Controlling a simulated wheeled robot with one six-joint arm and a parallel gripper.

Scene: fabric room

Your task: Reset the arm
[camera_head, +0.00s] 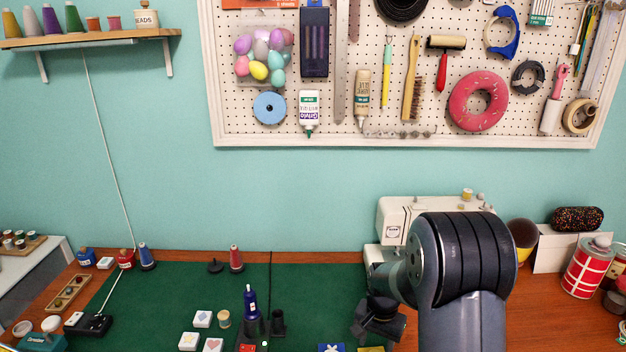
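My arm rises at the lower right, in front of the white sewing machine (392,215), and hides much of it. My gripper (378,325) is the dark part at the arm's left end, low over the right edge of the green mat (180,290). Its fingers do not show clearly, so I cannot tell whether it is open or shut, and I see nothing clearly held in it.
A blue bottle (250,298) and a red thread cone (236,258) stand on the mat. White tiles (202,319) lie at the front. A red-and-white can (587,268) stands at right. A pegboard (345,140) hangs above. The mat's back middle is fairly clear.

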